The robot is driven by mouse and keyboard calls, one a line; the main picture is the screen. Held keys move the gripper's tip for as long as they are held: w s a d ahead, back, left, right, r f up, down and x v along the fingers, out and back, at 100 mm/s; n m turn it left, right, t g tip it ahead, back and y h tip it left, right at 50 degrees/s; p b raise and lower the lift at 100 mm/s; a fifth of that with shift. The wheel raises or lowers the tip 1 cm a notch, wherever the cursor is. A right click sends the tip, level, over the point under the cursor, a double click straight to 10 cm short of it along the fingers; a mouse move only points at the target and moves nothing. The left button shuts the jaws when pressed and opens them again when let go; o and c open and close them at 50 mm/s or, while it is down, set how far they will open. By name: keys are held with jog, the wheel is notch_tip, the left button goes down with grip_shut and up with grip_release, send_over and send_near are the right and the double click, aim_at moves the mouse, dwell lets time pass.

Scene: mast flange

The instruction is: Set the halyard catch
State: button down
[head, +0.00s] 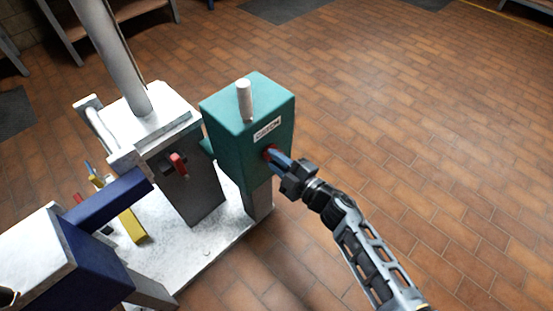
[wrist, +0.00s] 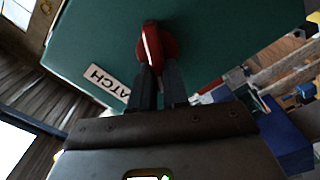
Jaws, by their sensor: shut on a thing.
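A teal box (head: 248,120) with a white label (head: 267,130) stands on a grey post, with a pale round peg (head: 245,100) upright on its top. In the wrist view the label (wrist: 107,83) reads "ATCH" in part. A red knob or lever (wrist: 152,48) sticks out of the teal box's face (wrist: 220,40). It shows only slightly in the head view (head: 269,153). My gripper (head: 276,158) has its fingers shut on the red lever, close to the box face. The fingertips (wrist: 158,82) also show in the wrist view. The fingers partly hide the lever.
Left of the box, a grey block with another red handle (head: 178,163) carries a tall slanted mast (head: 115,55). A blue block (head: 75,255) and a yellow part (head: 131,225) sit further left on a white base plate (head: 190,245). The brick floor (head: 420,130) on the right is clear.

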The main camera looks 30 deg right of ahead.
jog(key=n, duration=0.2)
jog(key=n+b, duration=0.1)
jog(key=n, duration=0.1)
jog(key=n+b, duration=0.1)
jog(key=n, duration=0.1)
jog(key=shift+a+f+n, duration=0.3)
jog(key=shift+f, duration=0.1)
jog(key=shift+w, duration=0.1)
jog(key=c, duration=1.1)
grip_release()
jog(key=shift+f, duration=0.1)
jog(key=v, duration=0.8)
